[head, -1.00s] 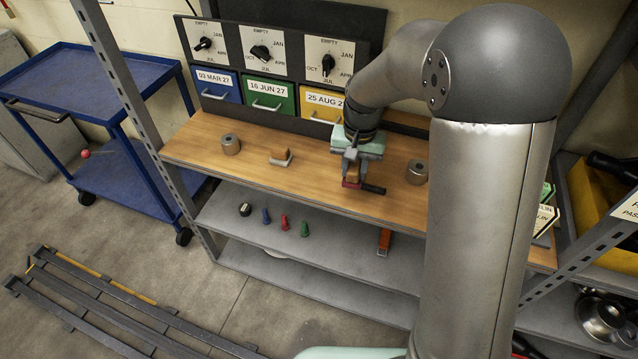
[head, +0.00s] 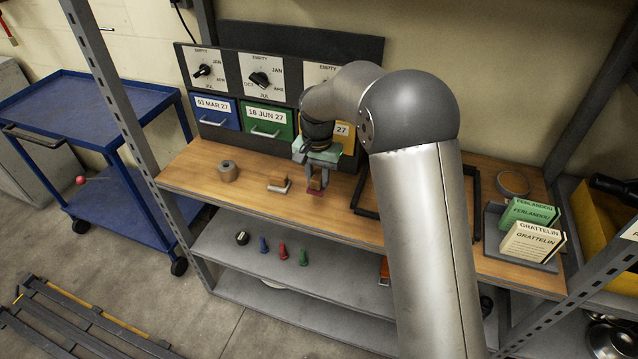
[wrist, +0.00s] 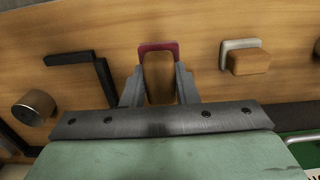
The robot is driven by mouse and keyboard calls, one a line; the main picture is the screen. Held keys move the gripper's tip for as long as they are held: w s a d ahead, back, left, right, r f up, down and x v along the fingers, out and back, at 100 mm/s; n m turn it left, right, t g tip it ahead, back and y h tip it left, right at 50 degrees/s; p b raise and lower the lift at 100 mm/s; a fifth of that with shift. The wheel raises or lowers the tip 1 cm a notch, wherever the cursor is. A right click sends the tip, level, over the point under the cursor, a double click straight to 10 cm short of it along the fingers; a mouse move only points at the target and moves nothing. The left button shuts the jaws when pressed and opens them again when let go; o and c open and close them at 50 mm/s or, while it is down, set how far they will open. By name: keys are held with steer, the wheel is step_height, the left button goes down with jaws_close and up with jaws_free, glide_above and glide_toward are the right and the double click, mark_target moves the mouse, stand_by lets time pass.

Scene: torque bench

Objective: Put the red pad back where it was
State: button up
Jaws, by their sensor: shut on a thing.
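The red pad (head: 314,192) is the red base under a tan wooden block. My gripper (head: 316,182) is shut on this block above the middle of the wooden bench top. In the wrist view my gripper (wrist: 158,88) has one finger on each side of the wooden block, and the red pad (wrist: 158,46) shows past its far edge. I cannot tell whether the pad touches the bench. A similar block on a pale grey pad (head: 278,187) sits to the left in the head view; that grey pad (wrist: 229,50) is on the right in the wrist view.
A black frame (head: 364,214) lies right of my gripper, partly hidden by my arm. A metal cylinder (head: 228,171) stands at the left. Blue (head: 217,117) and green (head: 268,125) drawers line the back. A grey tray (head: 491,243) of boxes sits at the right end.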

mark_target(319, 186)
steer(key=shift+w+d+f, duration=0.15)
steer(key=shift+w+f, duration=0.6)
steer(key=shift+f, duration=0.1)
steer(key=shift+w+f, duration=0.1)
steer(key=shift+f, duration=1.55)
steer(key=shift+f, duration=0.15)
steer(key=o, duration=1)
steer(key=shift+o, duration=0.2)
